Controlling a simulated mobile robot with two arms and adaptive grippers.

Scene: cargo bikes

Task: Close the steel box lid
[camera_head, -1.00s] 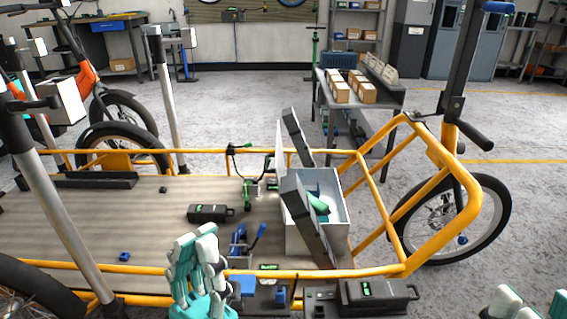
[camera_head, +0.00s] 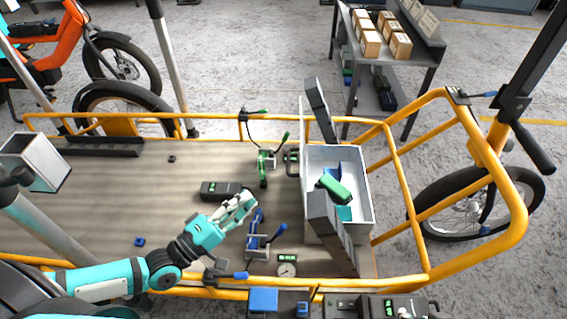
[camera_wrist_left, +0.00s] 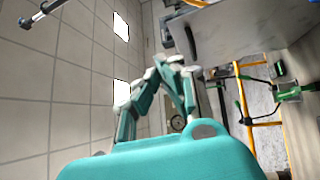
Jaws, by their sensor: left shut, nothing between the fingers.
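The steel box (camera_head: 345,156) stands open at the right end of the cargo bed in the head view. A green object (camera_head: 335,189) and blue and teal pieces lie inside it. A thin pale panel, apparently its lid (camera_head: 302,125), stands upright along the box's left side. Dark bars flank it and hide part of the box's left side. My left gripper (camera_head: 247,206) is shut and empty over the bed, left of the box and apart from it. Its fingers (camera_wrist_left: 172,72) also show in the left wrist view. My right gripper is out of view.
A dark device (camera_head: 222,190) and a blue-handled clamp (camera_head: 258,237) lie close to my left gripper. A green clamp (camera_head: 266,160) stands behind. Yellow rails (camera_head: 413,205) border the bed. A cart with cartons (camera_head: 371,43) stands behind the box.

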